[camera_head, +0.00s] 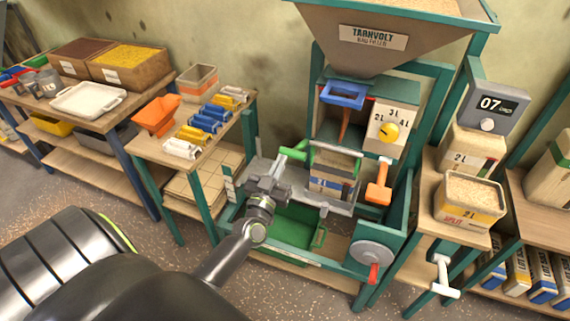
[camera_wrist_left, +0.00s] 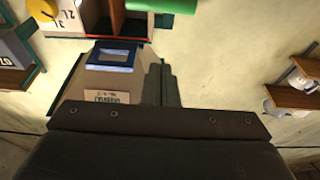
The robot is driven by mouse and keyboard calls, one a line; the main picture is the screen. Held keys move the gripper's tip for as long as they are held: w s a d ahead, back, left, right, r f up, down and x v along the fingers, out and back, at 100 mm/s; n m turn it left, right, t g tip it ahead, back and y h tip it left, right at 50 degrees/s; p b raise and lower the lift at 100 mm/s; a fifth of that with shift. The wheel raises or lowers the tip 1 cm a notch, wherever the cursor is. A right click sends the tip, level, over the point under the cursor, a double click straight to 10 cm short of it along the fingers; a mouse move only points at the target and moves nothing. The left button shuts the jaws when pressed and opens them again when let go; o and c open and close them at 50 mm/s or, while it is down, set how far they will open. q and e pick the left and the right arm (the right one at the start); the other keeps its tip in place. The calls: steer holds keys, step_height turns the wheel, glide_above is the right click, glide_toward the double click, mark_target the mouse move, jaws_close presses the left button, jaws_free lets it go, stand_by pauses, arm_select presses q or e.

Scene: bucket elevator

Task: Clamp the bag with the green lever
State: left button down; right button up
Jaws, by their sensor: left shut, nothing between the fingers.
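The green lever (camera_head: 294,151) is on the bag filler, left of the spout; its green bar also shows at the top of the left wrist view (camera_wrist_left: 163,5). The bag (camera_head: 330,186), tan with a blue band, stands below the spout within the grey clamp frame. My left gripper (camera_head: 279,168) is just below and left of the green lever, its fingers shut and empty. In the left wrist view its fingers (camera_wrist_left: 162,80) lie together, with a gap between them and the green bar. Whether it touches the lever in the head view I cannot tell. My right gripper is out of view.
An orange handle (camera_head: 378,185) and a yellow dial (camera_head: 389,132) sit right of the bag. A green bin (camera_head: 297,230) is below. A red-knobbed wheel (camera_head: 371,256) is at front right. A bench with several rolls (camera_head: 208,122) stands left; a full tub (camera_head: 470,198) stands right.

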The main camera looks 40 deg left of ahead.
mark_target(290, 153)
arm_select(q)
steer(key=shift+w+a+f+b, duration=0.25)
steer(key=shift+w+f, duration=0.1)
steer(key=shift+w, duration=0.8)
steer(key=shift+w+a+f+b, duration=0.2)
steer(key=shift+w+f+b, duration=0.1)
steer(key=shift+w, duration=0.9)
steer(key=shift+w+a+f+b, duration=0.25)
steer(key=shift+w+f, duration=0.1)
steer(key=shift+w, duration=0.8)
